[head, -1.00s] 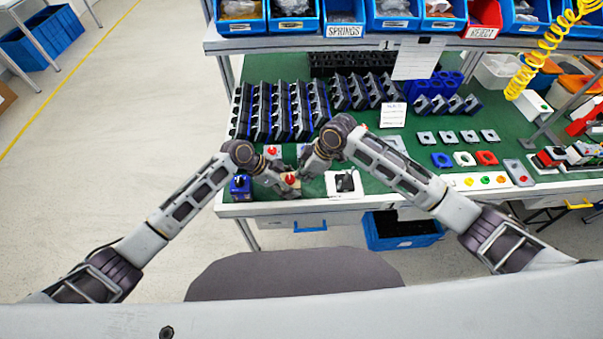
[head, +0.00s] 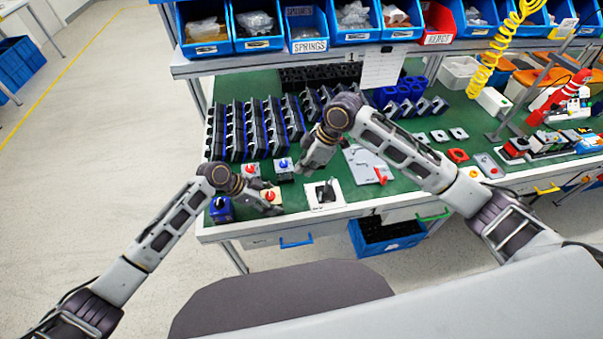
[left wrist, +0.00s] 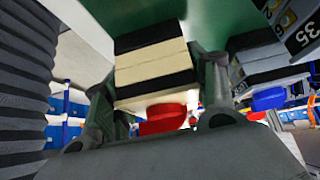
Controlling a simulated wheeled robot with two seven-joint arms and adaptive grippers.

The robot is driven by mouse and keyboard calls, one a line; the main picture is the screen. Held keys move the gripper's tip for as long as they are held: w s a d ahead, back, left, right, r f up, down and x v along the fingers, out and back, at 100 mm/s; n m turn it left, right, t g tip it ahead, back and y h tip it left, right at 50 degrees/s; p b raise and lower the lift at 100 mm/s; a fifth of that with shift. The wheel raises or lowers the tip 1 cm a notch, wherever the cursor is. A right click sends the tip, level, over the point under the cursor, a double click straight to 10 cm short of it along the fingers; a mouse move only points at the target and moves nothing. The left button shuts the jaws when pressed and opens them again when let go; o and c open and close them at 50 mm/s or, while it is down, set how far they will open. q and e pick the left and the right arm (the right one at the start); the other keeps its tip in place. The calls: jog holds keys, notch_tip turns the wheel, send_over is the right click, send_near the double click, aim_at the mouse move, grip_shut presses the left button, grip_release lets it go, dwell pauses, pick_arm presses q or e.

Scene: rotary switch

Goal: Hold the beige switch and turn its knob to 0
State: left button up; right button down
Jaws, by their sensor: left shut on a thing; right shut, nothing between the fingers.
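The beige switch (head: 271,197) with a red knob is near the table's front edge in the head view. My left gripper (head: 274,207) is shut on it. In the left wrist view the beige switch (left wrist: 153,75) sits between the two fingers, with black bands on its body and its red knob (left wrist: 163,119) toward the palm. The knob's pointer and the 0 mark are too small to read. My right gripper (head: 304,169) is shut and empty, above and to the right of the switch, apart from the knob.
A blue switch (head: 221,209) stands left of my left gripper. A switch with a red knob (head: 250,171) and one with a blue knob (head: 284,165) are behind. A white plate with a black knob (head: 325,195) lies to the right. Rows of dark housings (head: 240,133) fill the back.

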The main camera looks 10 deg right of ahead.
pick_arm(q)
jog(key=shift+f, duration=0.1)
dwell(0.3)
jog(key=o, duration=1.1)
jog(key=shift+v, duration=6.1)
